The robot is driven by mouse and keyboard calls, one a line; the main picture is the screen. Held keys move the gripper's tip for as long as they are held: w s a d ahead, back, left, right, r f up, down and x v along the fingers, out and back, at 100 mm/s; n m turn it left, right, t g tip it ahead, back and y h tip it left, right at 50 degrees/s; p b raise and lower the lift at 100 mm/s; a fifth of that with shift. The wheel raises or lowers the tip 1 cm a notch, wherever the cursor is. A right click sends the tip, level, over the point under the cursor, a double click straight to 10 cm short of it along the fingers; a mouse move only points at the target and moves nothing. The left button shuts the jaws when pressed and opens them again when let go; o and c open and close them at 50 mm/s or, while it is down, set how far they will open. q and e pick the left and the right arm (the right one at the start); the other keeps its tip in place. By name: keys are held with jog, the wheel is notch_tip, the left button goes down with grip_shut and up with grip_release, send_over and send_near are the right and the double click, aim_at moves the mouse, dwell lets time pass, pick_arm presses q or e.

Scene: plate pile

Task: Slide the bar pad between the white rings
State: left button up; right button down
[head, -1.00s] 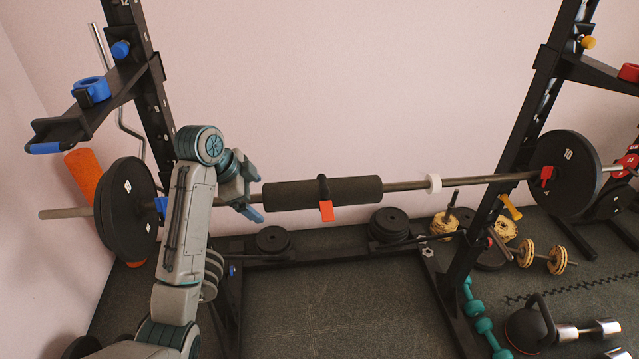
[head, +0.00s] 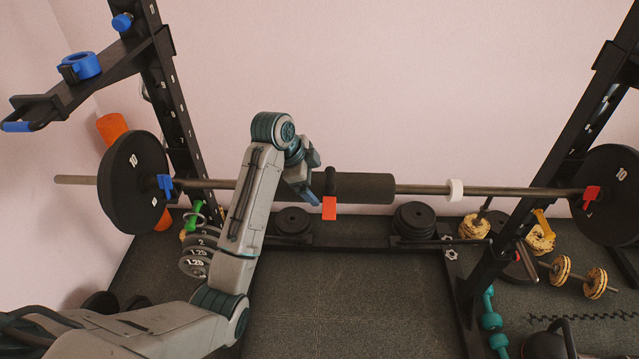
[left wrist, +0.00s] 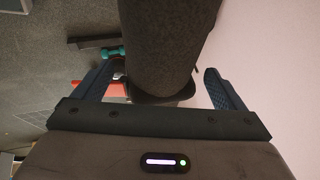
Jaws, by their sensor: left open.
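The bar pad (head: 362,188) is a dark foam sleeve around the barbell bar. A black strap with an orange tag (head: 329,208) is around it. My left gripper (head: 312,183) is at the pad beside the strap, and my arm hides the pad's left part. In the left wrist view the pad (left wrist: 168,40) lies between the open fingers (left wrist: 158,88), with no clear grip on it. One white ring (head: 455,190) is on the bar to the right, apart from the pad. No second white ring shows; my arm hides part of the bar. My right gripper is out of view.
The bar (head: 515,191) spans the black rack, with a weight plate (head: 134,183) at the left and another (head: 608,196) at the right. Rack uprights flank the pad. Plates (head: 414,221) lie on the low crossbeam. Yellow dumbbells (head: 580,277) lie at the lower right.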

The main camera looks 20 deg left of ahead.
pick_arm(q)
jog(key=shift+x, duration=1.8)
